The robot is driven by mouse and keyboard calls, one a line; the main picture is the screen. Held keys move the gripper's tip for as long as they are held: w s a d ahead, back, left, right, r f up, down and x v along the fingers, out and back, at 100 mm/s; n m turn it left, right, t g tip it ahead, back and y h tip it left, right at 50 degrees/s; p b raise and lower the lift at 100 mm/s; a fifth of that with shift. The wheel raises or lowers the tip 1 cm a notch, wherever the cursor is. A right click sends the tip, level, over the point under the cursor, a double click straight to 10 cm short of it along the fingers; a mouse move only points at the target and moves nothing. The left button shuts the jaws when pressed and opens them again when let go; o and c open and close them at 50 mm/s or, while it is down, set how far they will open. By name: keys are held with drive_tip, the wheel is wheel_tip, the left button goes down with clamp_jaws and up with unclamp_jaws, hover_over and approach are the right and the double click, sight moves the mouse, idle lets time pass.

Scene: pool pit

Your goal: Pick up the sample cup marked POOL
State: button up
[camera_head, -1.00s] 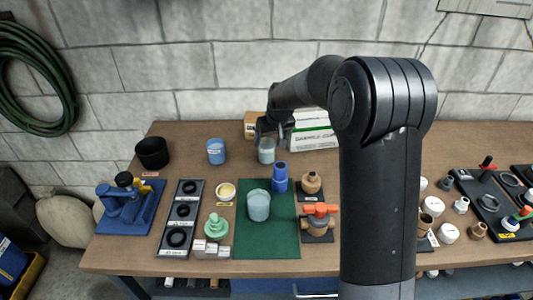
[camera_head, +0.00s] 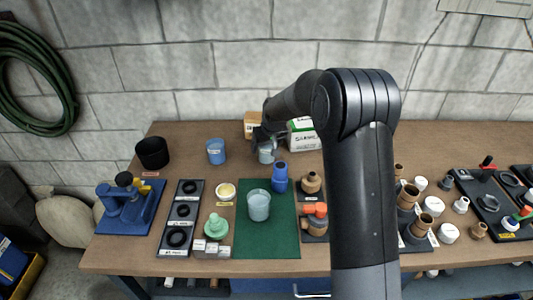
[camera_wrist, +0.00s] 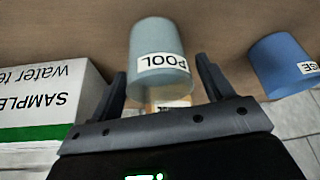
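The sample cup marked POOL (camera_wrist: 158,40) is pale grey-blue with a white label, in front of my gripper in the wrist view. In the head view this cup (camera_head: 266,154) stands at the back of the bench, partly hidden by my gripper (camera_head: 265,140). In the wrist view my gripper (camera_wrist: 162,82) is open, with one finger on each side of the cup's label end. A gap shows between each finger and the cup, so I see no grip.
A blue cup (camera_head: 216,151), its label partly cut off in the wrist view (camera_wrist: 283,64), stands to the left. A white sample box (camera_head: 304,140) is close on the right. Another pale cup (camera_head: 258,206) stands on a green mat (camera_head: 283,237). A black pot (camera_head: 152,153) is farther left.

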drive_tip(key=c, duration=1)
drive_tip(key=shift+o, duration=0.2)
drive_tip(key=shift+r, duration=0.15)
